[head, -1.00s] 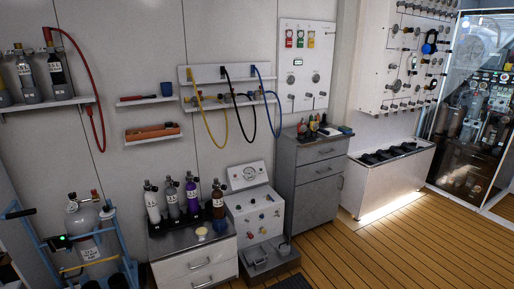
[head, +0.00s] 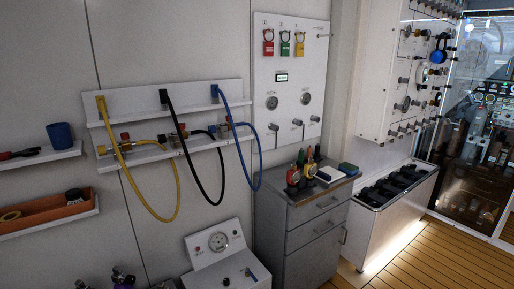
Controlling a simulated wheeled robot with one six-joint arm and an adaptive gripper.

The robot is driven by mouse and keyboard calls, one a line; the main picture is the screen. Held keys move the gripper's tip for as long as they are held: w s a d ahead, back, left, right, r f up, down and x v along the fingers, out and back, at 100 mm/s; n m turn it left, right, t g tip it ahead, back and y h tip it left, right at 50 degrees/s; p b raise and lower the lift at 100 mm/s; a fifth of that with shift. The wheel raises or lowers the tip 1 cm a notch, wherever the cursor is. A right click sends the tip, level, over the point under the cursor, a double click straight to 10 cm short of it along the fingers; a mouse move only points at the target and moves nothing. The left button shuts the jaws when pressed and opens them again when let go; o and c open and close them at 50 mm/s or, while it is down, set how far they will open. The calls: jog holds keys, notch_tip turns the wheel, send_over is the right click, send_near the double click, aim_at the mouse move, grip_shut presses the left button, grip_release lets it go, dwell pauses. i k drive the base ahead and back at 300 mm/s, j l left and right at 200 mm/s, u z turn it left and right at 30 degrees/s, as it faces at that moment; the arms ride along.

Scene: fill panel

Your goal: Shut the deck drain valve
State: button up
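I cannot tell which valve is the deck drain valve; no label is readable. A white wall panel (head: 291,85) carries red, green and yellow tags (head: 285,43), a small green display, two gauges and several small valves (head: 298,122) along its lower part. Left of it, a white hose rack (head: 140,98) holds several valves with yellow, black and blue hoses hanging down. A white console (head: 225,262) with a gauge (head: 218,241) and small knobs stands below, its lower part cut off. My gripper is not in view.
A grey drawer cabinet (head: 313,228) with small tools and bottles on top stands below the wall panel. Right of it is a white bin (head: 396,215) with black items, under a board of many valves (head: 398,70). Wooden floor (head: 425,260) is clear at the lower right.

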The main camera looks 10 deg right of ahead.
aim_at(275, 127)
jog(key=i, duration=0.55)
jog(key=i+j, duration=0.1)
jog(key=i, duration=0.45)
jog(key=l+z, duration=0.2)
jog(key=l, duration=0.2)
jog(key=i+l+z, duration=0.15)
jog(key=l, duration=0.25)
jog(key=i+l+z, duration=0.2)
jog(key=l, duration=0.15)
jog(key=i+l+z, duration=0.15)
jog(key=l, duration=0.25)
jog(key=k, duration=0.05)
